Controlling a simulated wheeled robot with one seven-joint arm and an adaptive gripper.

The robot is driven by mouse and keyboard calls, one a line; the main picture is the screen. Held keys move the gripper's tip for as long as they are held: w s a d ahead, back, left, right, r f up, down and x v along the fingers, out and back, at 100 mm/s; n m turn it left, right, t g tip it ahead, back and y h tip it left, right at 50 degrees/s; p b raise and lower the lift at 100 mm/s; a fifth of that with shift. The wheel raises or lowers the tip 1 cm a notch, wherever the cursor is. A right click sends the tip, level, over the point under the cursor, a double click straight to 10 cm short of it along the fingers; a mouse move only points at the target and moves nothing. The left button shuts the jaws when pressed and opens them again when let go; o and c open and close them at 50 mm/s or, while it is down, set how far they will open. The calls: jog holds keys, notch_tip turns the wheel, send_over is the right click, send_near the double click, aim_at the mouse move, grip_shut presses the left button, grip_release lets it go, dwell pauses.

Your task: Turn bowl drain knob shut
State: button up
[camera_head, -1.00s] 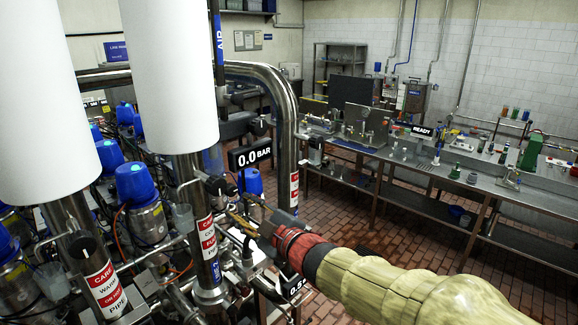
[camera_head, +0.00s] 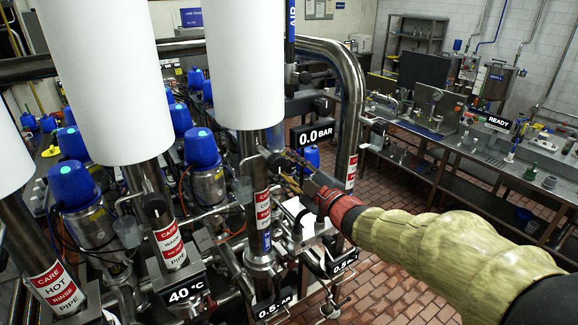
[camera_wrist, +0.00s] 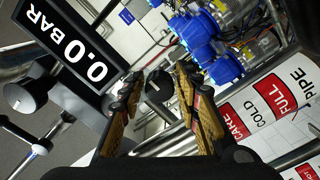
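My gripper (camera_head: 286,170) reaches from the right into the pipework, beside a steel pipe with red-and-white labels. In the wrist view my gripper (camera_wrist: 157,85) is open, with its two fingers apart. A round black knob (camera_wrist: 158,86) shows in the gap between the fingers; I see no clear contact with either finger. I cannot read a label naming it as the bowl drain knob. Another round black knob (camera_wrist: 26,95) on a metal stem is at the left of the wrist view, outside the fingers.
A black 0.0 BAR display (camera_head: 315,134) hangs close behind the gripper, and it shows large in the wrist view (camera_wrist: 70,45). Labelled steel pipe (camera_head: 263,210) and blue-capped valves (camera_head: 201,148) crowd the left. A steel bench (camera_head: 470,160) stands far right beyond open brick floor.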

jog(key=c, duration=0.3)
grip_shut()
jog(key=shift+m, duration=0.3)
jog(key=m, duration=0.3)
jog(key=shift+m, duration=0.3)
jog(key=m+p, duration=0.1)
jog(key=m, duration=0.3)
jog(key=shift+m+p, duration=0.3)
jog(key=shift+p, duration=0.05)
jog(key=m+p, duration=0.2)
jog(key=m, duration=0.3)
jog(key=shift+m+p, duration=0.8)
jog(key=shift+m, duration=1.2)
jog(key=shift+f, duration=0.1)
